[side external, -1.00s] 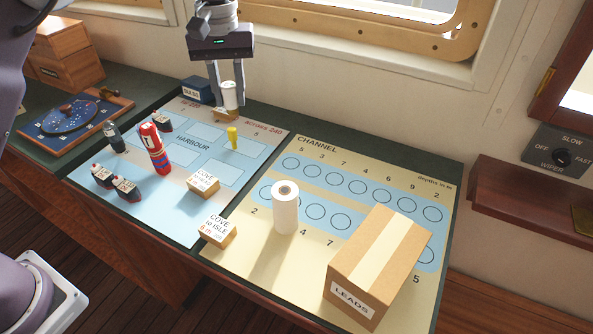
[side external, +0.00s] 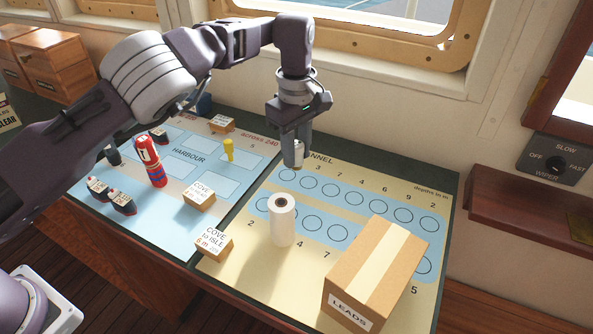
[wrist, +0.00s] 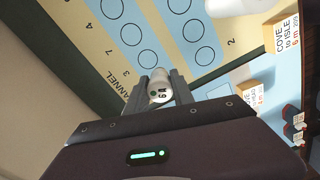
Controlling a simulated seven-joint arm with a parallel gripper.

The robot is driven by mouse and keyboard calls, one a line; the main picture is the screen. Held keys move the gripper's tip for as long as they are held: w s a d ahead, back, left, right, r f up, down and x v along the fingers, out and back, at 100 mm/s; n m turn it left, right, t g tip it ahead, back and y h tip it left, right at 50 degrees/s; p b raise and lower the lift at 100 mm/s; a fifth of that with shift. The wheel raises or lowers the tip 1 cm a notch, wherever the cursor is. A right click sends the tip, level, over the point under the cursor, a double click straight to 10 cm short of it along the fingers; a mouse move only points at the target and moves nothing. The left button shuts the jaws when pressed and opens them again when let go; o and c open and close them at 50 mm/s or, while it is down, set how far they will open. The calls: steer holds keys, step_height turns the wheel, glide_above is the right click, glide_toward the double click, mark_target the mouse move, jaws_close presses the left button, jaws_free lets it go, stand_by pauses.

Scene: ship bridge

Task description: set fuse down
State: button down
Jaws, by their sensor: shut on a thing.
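The fuse (side external: 298,152) is a small white cylinder. My gripper (side external: 297,161) is shut on it and holds it above the back left part of the CHANNEL chart (side external: 262,262). The fingers hide part of it in the side view.
A white roll (side external: 283,224) stands upright on the chart's left part. A LEADS carton (side external: 350,288) stands at its front right. Another block (side external: 214,246) stands between the charts.

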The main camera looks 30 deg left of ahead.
mark_target(296, 168)
step_height(296, 168, down, 4)
steer(key=shift+f, duration=0.25)
steer(key=shift+f, duration=0.15)
steer(key=c, duration=1.1)
jaws_free()
steer(key=r, duration=0.4)
steer(key=s+r, duration=0.1)
steer(key=r, duration=0.2)
steer(key=shift+a, duration=0.1)
